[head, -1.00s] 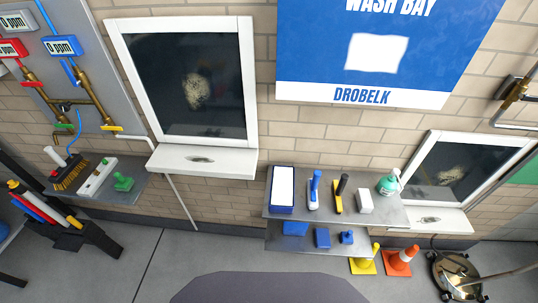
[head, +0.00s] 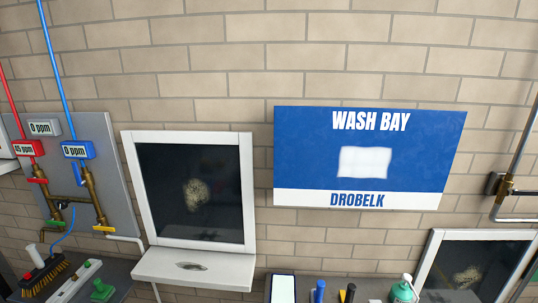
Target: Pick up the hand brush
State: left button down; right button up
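A brush with brown bristles, a dark block and a white upright handle (head: 45,274) lies on the grey shelf at the lower left. A blue handle (head: 319,291) and a black handle (head: 350,293) with yellow below it stick up at the bottom edge, their lower parts cut off. I cannot tell which of these is the hand brush. Neither of my grippers is in view.
A green stamp-like block (head: 102,290) and a white bar (head: 76,281) lie beside the bristled brush. A framed window (head: 194,190) with a protruding sill (head: 193,268) and pipes (head: 90,200) line the wall.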

aim_at(45, 270)
jog(key=j+u, duration=0.1)
jog(key=u, duration=1.65)
